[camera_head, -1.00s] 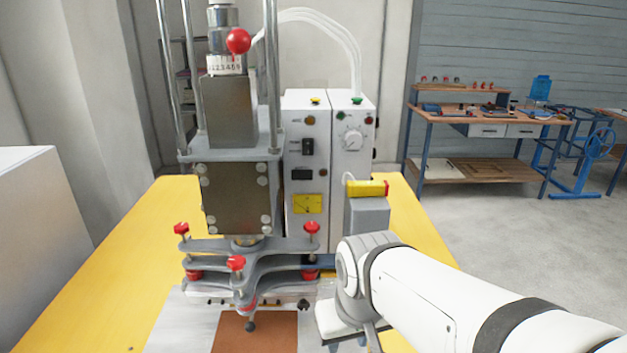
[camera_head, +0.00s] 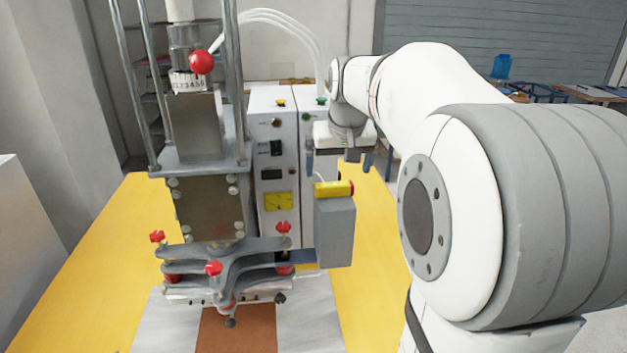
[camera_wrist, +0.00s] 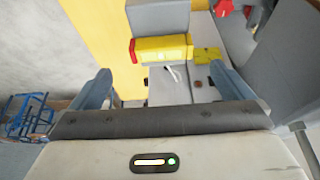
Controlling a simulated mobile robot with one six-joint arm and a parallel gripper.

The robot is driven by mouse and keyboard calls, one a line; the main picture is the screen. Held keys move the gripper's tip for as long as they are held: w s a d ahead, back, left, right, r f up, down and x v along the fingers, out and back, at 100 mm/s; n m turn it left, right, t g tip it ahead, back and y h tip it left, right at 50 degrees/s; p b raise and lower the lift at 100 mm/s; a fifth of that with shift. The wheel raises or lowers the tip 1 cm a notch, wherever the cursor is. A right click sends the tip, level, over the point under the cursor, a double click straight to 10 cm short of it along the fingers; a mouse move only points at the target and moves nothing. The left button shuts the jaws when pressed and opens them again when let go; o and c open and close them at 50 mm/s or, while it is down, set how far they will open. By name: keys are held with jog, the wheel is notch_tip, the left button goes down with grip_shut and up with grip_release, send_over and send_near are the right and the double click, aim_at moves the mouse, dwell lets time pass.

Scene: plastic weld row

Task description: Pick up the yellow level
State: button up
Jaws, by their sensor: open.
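The yellow level (camera_head: 333,189) is a short yellow bar with a red end. It lies on top of a grey block (camera_head: 334,232) beside the white control box. In the wrist view the level (camera_wrist: 161,48) lies across the picture, beyond and between my open fingers. My gripper (camera_head: 340,170) is open and empty, above the level in the head view. In the wrist view my gripper (camera_wrist: 160,88) shows a finger on each side, with nothing between them touching.
The welding press (camera_head: 210,200) with red knobs stands left of the level. The white control box (camera_head: 272,150) with a yellow meter is close behind it. The yellow table (camera_head: 365,290) is clear right of the grey block.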

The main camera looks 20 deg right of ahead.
aim_at(334, 184)
jog(key=p+x, duration=0.1)
jog(key=x, duration=0.5)
jog(key=shift+w+a, duration=0.1)
jog(key=shift+w, duration=0.05)
jog(key=shift+c, duration=0.4)
jog(key=c, duration=1)
